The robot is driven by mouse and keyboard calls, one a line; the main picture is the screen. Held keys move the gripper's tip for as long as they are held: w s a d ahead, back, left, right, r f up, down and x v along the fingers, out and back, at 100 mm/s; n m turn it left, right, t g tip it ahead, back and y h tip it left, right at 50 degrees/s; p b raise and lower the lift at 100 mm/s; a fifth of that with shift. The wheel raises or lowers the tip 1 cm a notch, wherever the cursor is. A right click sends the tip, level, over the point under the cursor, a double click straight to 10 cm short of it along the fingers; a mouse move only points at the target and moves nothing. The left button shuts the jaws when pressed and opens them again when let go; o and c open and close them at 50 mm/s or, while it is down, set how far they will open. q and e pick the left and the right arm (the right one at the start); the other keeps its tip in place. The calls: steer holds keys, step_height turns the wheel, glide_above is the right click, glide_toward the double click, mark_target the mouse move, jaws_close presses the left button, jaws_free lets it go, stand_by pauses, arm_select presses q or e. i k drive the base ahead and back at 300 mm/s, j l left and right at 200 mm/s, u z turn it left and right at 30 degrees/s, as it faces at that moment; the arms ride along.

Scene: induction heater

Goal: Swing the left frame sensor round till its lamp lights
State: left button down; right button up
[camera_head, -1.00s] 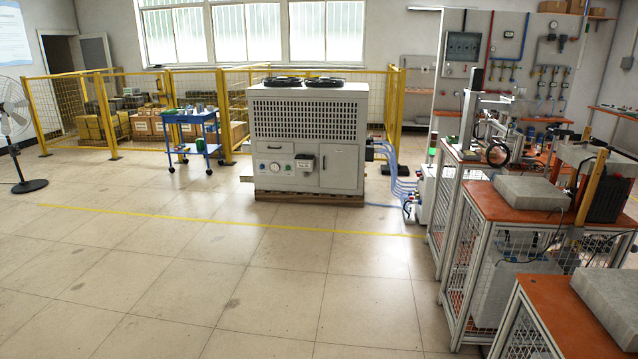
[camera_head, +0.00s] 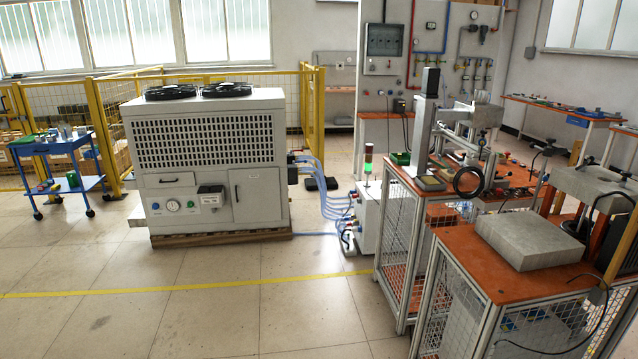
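The induction heater bench (camera_head: 503,275) stands at the right in the head view, with an orange top on a metal frame with mesh sides. Behind it, a second orange-topped bench carries an upright grey column fixture (camera_head: 428,110) with a black ring (camera_head: 468,181) beside it. The left frame sensor and its lamp are too small to pick out at this distance. Neither of my grippers shows in the view.
A large grey chiller (camera_head: 212,160) on a wooden pallet stands left of the benches, with blue hoses on its right. A blue trolley (camera_head: 62,150) and yellow mesh fences (camera_head: 312,120) are at the left. The tiled floor in front is clear.

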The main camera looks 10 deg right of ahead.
mark_target(481, 142)
steer(key=i+z, duration=0.25)
steer(key=i, duration=0.45)
steer(key=i+j+z, duration=0.25)
steer(key=i, duration=0.45)
